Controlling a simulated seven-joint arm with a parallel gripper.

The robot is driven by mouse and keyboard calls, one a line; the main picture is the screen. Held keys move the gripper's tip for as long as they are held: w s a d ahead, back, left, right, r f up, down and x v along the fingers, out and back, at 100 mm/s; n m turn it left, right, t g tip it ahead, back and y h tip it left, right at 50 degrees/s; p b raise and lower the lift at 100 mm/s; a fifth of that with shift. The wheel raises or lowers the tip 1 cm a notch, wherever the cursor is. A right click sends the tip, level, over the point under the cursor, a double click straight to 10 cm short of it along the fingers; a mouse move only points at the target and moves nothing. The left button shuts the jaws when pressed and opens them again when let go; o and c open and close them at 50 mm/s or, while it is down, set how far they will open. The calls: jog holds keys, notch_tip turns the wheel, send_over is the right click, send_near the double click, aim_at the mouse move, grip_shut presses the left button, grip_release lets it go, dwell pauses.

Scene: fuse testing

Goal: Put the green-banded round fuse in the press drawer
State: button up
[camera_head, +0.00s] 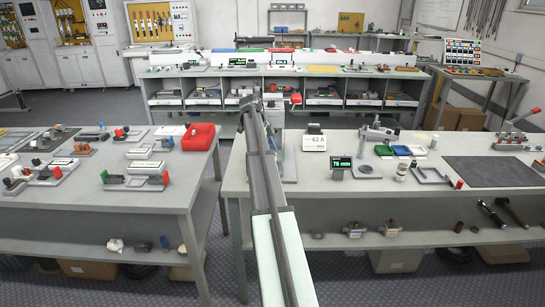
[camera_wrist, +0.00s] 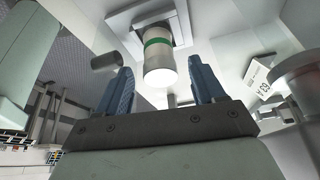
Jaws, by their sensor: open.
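The green-banded round fuse (camera_wrist: 159,55) is a pale cylinder in the wrist view, ahead of my gripper and between the lines of its fingers. Its far end meets a pale square-edged holder (camera_wrist: 120,18); I cannot tell whether this is the press drawer. My gripper (camera_wrist: 159,68) is open, with a blue finger on each side of the fuse and visible gaps to both. In the head view my arm hides the gripper and the fuse. A blue and grey device (camera_head: 290,160), partly hidden behind my arm, stands at the left end of the right bench.
A white block marked 63 A (camera_head: 315,142) stands just right of the arm; it also shows in the wrist view (camera_wrist: 260,78). A gauge with a green display (camera_head: 341,163) is farther right. A red bin (camera_head: 198,137) is on the left bench. A floor gap separates the benches.

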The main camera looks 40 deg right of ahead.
jog(key=v, duration=0.8)
jog(key=shift+r, duration=0.4)
jog(key=shift+a, duration=0.1)
